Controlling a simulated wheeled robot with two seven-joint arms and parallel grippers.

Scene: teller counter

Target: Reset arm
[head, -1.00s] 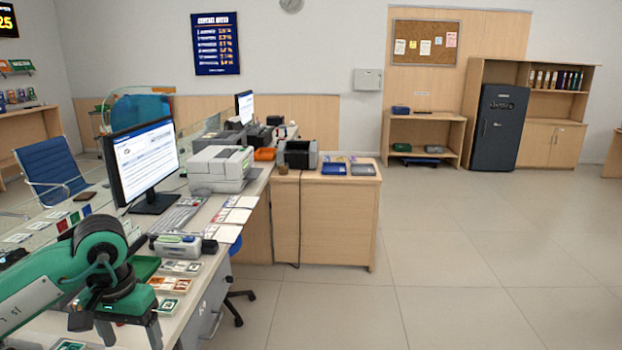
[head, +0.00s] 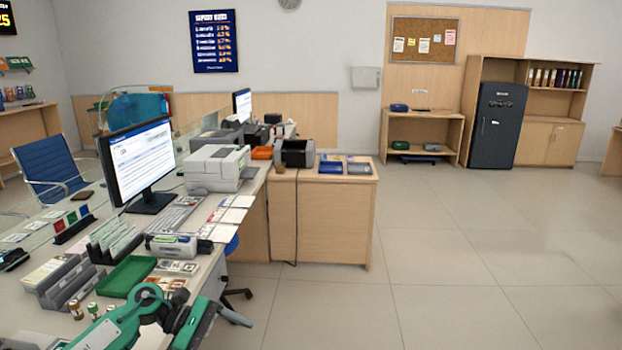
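My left arm, green and light grey, comes in low at the lower left of the head view. Its gripper end (head: 222,314) is over the counter's front edge, at the bottom of the picture. A grey finger-like part points right there, but I cannot tell whether the gripper is open or shut. I see nothing held in it. My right arm and gripper are not in view.
A green tray (head: 127,276), a grey file holder (head: 70,285) and small bottles (head: 76,310) stand on the counter close to my arm. A monitor (head: 140,162) and printer (head: 213,167) stand farther back. The floor (head: 440,270) to the right is clear.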

